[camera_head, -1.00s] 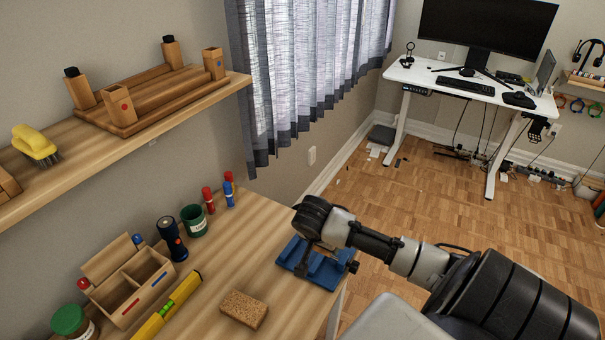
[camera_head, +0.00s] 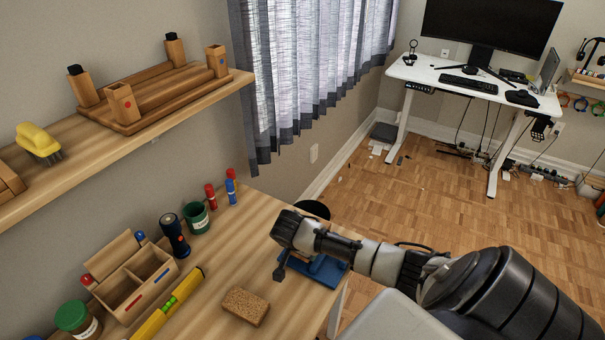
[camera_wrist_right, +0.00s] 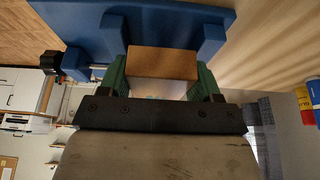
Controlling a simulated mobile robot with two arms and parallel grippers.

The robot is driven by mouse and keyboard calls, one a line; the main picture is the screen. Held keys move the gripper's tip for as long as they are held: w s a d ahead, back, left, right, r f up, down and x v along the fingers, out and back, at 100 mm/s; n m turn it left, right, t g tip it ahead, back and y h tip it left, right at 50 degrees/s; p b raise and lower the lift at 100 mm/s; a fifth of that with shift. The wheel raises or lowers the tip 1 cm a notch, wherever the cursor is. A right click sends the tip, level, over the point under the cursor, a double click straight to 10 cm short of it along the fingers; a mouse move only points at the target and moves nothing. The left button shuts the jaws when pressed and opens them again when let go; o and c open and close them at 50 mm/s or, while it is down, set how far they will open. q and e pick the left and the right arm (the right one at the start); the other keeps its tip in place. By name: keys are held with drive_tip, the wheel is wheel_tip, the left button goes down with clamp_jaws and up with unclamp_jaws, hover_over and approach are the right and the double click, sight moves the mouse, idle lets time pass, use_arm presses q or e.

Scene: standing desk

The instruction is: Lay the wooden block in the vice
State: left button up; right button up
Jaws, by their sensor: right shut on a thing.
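The blue vice (camera_head: 326,272) stands at the right edge of the wooden workbench, partly hidden by my right arm. In the right wrist view, the vice (camera_wrist_right: 160,15) shows two upright blue jaws with a gap between them. My right gripper (camera_wrist_right: 162,72) is shut on the wooden block (camera_wrist_right: 163,62), held between its green fingers. The block is at the jaw gap; I cannot tell how far inside it is or whether it touches. In the head view, my right gripper's fingers and the block are hidden or too small to make out. My left gripper is not in view.
On the bench are a brown cork-like block (camera_head: 246,307), a yellow level (camera_head: 166,306), a wooden caddy (camera_head: 132,277), a flashlight (camera_head: 174,236), a green cup (camera_head: 196,218) and markers (camera_head: 231,188). A shelf (camera_head: 150,138) overhangs the back. Bare bench lies left of the vice.

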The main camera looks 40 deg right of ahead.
drive_tip(key=shift+f, duration=0.1)
drive_tip(key=shift+f, duration=0.25)
drive_tip(key=shift+s+f, duration=0.1)
drive_tip(key=shift+f, duration=0.05)
drive_tip(key=shift+a, duration=0.1)
